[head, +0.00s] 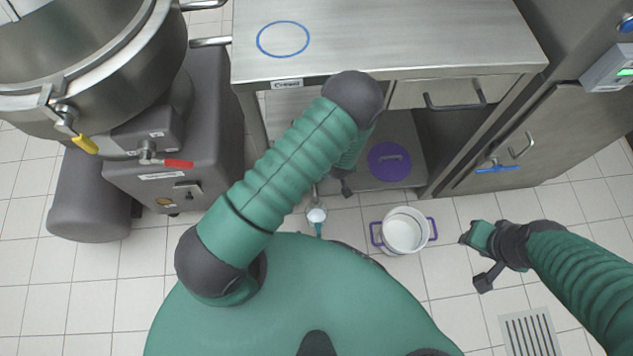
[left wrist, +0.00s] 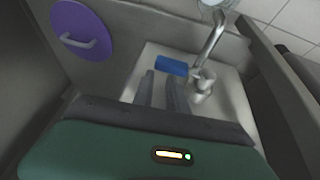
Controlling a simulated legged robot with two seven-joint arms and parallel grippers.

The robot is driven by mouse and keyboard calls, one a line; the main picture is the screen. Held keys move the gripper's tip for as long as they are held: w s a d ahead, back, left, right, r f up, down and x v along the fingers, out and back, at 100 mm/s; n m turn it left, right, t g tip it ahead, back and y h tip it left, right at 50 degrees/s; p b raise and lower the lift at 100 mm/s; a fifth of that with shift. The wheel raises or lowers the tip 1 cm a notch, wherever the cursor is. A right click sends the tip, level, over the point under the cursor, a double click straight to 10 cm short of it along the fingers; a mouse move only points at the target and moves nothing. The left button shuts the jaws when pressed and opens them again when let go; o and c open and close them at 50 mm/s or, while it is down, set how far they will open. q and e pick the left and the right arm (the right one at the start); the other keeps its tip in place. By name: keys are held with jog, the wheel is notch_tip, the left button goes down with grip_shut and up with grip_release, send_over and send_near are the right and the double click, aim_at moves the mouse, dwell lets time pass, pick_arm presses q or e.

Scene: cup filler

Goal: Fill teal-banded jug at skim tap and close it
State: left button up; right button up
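No teal-banded jug can be made out for certain. A small pale round thing with a teal strip (head: 317,215) shows low between my left arm and the white pot; I cannot tell what it is. In the left wrist view a metal tap (left wrist: 204,82) with a curved spout rises beside a pale basin. A blue block (left wrist: 171,66) lies just beyond the fingers. My left gripper (left wrist: 162,90) has its two dark fingers apart, with nothing seen between them; in the head view my arm hides it.
A white pot with purple handles (head: 404,231) stands open on the floor. A purple lid (head: 389,162) is at the lower shelf. A steel counter (head: 420,35) bears a blue ring mark (head: 283,39). A large kettle (head: 80,60) stands left. A blue-handled valve (head: 496,168) is on the right cabinet.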

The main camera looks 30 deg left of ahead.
pick_arm(q)
jog(key=shift+s+d+f+g, duration=0.15)
jog(key=shift+s+f, duration=0.15)
jog(key=shift+s, duration=0.15)
jog(key=shift+s+d+f+g, duration=0.1)
jog(key=shift+s+f+g, duration=0.05)
jog(key=shift+s+f, duration=0.2)
jog(key=w+p+v, duration=0.1)
jog(key=p+v, duration=0.7)
jog(key=v, duration=0.9)
jog(key=shift+a+r, duration=0.25)
jog(key=shift+r, duration=0.1)
jog(key=shift+s, duration=0.1)
